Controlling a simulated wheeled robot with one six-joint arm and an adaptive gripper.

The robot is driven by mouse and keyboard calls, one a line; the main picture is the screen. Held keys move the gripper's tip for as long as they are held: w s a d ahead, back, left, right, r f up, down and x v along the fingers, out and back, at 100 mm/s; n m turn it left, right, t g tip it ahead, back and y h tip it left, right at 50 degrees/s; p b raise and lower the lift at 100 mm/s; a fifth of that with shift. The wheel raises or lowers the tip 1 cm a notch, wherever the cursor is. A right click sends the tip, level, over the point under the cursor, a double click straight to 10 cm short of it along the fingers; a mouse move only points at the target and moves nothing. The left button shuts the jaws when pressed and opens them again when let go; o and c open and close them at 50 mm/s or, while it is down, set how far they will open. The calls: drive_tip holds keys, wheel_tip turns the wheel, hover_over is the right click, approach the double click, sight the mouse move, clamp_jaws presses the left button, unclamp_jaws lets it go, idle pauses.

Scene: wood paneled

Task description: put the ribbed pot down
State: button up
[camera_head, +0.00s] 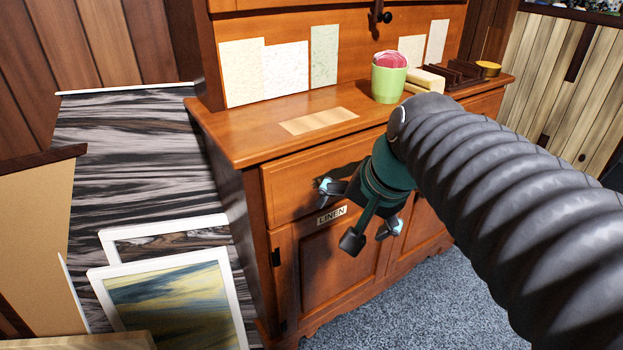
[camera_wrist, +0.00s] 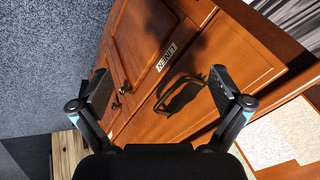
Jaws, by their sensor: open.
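My gripper (camera_head: 358,212) is open in front of the cabinet's drawer and door. A light green pot (camera_head: 388,78) with something pink inside stands upright on the cabinet top, above and to the right of my gripper. It is the only pot I see, and I cannot make out ribs on it. It is apart from my gripper and does not show in the wrist view.
The wooden cabinet (camera_head: 245,140) has a "LINEN" label (camera_head: 331,216). On its top lie a pale wood strip (camera_head: 318,121), yellowish blocks (camera_head: 425,80), a dark rack (camera_head: 462,75) and a round yellow-topped item (camera_head: 488,68). Framed pictures (camera_head: 170,290) lean at the left.

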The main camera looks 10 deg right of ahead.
drive_tip(key=s+f+n+h, duration=0.1)
drive_tip(key=s+f+n, duration=0.5)
drive_tip(key=n, duration=0.1)
drive_tip(key=shift+s+a+f+h, duration=0.15)
drive_tip(key=shift+s+a+h, duration=0.15)
drive_tip(key=shift+a, duration=0.05)
idle(0.9)
